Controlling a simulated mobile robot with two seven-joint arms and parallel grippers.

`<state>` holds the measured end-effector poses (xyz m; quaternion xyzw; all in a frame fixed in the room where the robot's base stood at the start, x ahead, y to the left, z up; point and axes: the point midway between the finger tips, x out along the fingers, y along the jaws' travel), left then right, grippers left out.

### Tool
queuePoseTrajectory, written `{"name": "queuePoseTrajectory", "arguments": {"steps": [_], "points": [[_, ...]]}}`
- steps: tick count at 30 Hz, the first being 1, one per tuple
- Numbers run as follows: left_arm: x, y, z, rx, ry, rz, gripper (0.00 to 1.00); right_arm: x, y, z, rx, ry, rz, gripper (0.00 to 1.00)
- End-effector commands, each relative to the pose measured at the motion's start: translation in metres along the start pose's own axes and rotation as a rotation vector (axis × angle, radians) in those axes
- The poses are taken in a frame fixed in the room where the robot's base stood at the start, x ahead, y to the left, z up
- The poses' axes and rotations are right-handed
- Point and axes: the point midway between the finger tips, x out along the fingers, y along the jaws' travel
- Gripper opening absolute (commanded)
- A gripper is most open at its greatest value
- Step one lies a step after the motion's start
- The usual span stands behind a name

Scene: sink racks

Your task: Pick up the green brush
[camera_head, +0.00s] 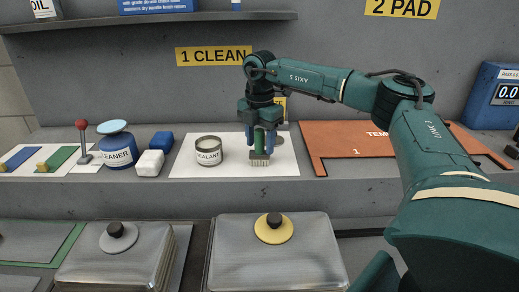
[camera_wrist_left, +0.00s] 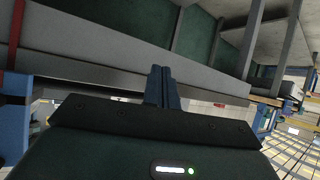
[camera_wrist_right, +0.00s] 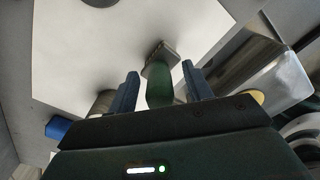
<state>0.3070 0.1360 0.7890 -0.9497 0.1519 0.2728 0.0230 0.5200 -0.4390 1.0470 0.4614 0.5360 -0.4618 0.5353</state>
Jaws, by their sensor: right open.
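The green brush (camera_head: 260,147) stands upright with its bristles down on a white sheet on the shelf. My right gripper (camera_head: 260,132) is above it and points down, with its fingers around the handle. In the right wrist view my right gripper (camera_wrist_right: 161,88) is open, one finger on each side of the green handle (camera_wrist_right: 160,90), with gaps showing between. The brush head shows beyond the fingertips. My left gripper (camera_wrist_left: 162,88) shows only in its wrist view, with its fingers together and nothing seen between them, away from the brush.
A sealant can (camera_head: 208,154) stands just left of the brush on the white sheet (camera_head: 185,163). White and blue sponges (camera_head: 150,163) and a cleaner jar (camera_head: 118,150) are further left. An orange template (camera_head: 340,140) lies to the right. Metal lids with knobs (camera_head: 274,255) are in front, below.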

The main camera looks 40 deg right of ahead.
Motion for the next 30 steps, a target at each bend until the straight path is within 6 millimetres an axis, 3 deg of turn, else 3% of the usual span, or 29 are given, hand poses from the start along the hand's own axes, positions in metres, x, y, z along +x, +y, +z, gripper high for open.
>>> {"name": "queuePoseTrajectory", "arguments": {"steps": [8, 26, 30], "points": [[0.0014, 0.0001, 0.0028, -0.004, -0.007, -0.002, 0.00, 0.0049, 0.0000, -0.0001, 0.000, 0.000, 0.001, 0.50], [0.0007, 0.0016, 0.0010, 0.000, -0.003, 0.003, 0.00, 0.0044, 0.0002, -0.0002, -0.001, 0.000, 0.001, 0.02], [0.0004, 0.0017, -0.0005, 0.000, 0.000, 0.004, 0.00, 0.0041, 0.0003, -0.0002, -0.001, 0.000, 0.002, 0.02]]}}
